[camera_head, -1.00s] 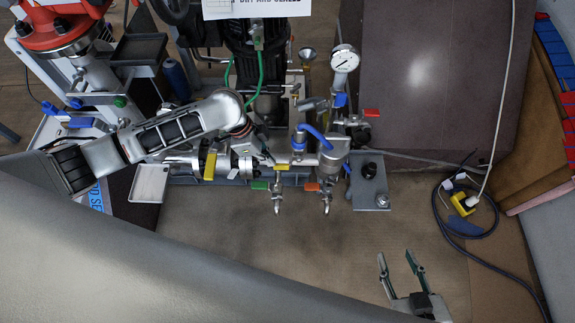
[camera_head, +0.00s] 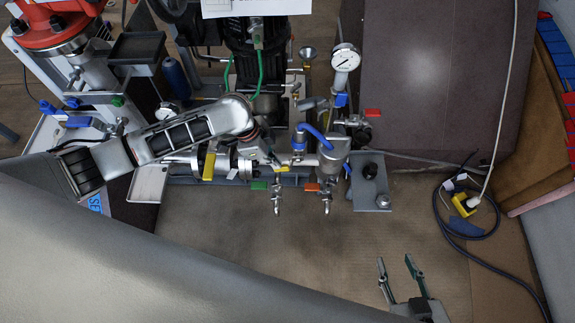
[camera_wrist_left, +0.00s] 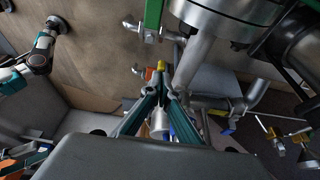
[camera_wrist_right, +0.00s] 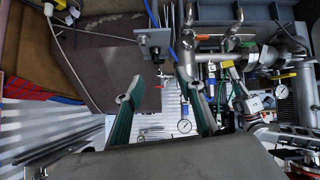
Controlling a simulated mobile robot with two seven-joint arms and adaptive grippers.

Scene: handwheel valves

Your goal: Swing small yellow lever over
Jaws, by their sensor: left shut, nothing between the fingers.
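The small yellow lever (camera_head: 282,169) sits on the pipework, just above and between the green lever (camera_head: 259,185) and the orange lever (camera_head: 311,187). My left gripper (camera_head: 274,162) is at the small yellow lever, with its fingertips close to its left end. In the left wrist view the left gripper's fingers (camera_wrist_left: 161,85) are together and empty, and the yellow lever's tip (camera_wrist_left: 161,65) shows just beyond them. I cannot tell whether they touch. My right gripper (camera_head: 396,264) is open and empty over the floor, away from the valves.
A larger yellow lever (camera_head: 209,166) stands left of my left gripper. The floor (camera_head: 330,240) in front is clear.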

